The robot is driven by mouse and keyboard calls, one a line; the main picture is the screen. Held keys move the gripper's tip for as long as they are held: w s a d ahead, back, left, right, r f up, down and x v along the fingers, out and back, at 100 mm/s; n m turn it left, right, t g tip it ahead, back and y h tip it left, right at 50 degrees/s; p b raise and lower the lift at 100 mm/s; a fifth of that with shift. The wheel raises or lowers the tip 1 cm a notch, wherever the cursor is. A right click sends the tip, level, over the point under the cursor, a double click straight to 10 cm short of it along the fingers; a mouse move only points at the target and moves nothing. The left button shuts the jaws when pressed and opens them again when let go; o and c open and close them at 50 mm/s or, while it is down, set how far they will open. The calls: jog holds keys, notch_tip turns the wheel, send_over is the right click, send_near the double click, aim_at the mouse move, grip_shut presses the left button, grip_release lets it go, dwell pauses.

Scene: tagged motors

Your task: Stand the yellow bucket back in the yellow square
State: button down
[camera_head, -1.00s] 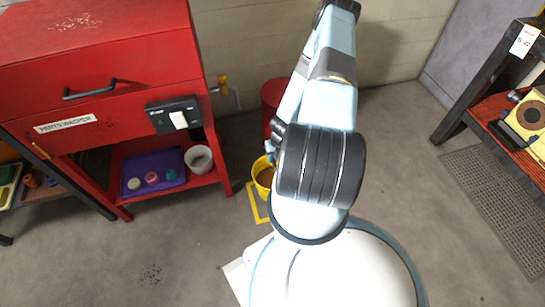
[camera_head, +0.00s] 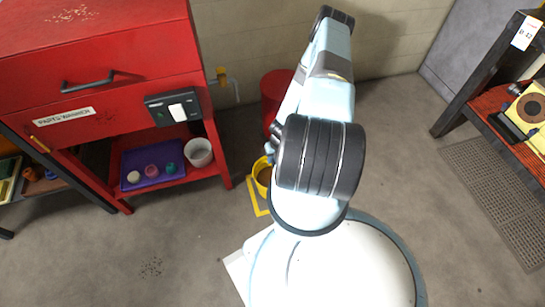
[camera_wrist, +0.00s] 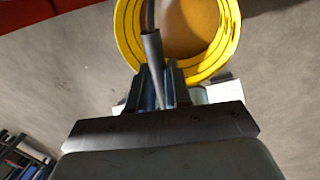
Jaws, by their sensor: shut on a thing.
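The yellow bucket (camera_head: 258,165) shows partly behind my arm in the head view, upright with a brown inside. In the wrist view its round rim (camera_wrist: 126,45) lies beyond my gripper (camera_wrist: 158,72). My gripper is shut on the bucket's dark handle grip (camera_wrist: 151,45). The yellow square (camera_head: 256,203) is marked on the floor at the bucket, and its left and front edges show. My arm hides the rest of it. I cannot tell whether the bucket's base touches the floor.
A red parts washer (camera_head: 100,85) stands at left; its lower shelf holds a purple tray (camera_head: 150,181) and a white pot (camera_head: 199,152). A red drum (camera_head: 272,88) stands behind the bucket. A workbench (camera_head: 480,90) is at right. The floor at front left is clear.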

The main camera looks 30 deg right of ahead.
jog(key=shift+f, duration=1.85)
jog(key=c, duration=1)
grip_release()
jog(key=shift+f, duration=0.1)
jog(key=d+r, duration=0.1)
jog(key=r, duration=0.8)
jog(key=d+r, duration=0.1)
jog(key=r, duration=0.3)
jog(key=shift+s+d+r, duration=0.25)
jog(key=shift+s+d, duration=0.05)
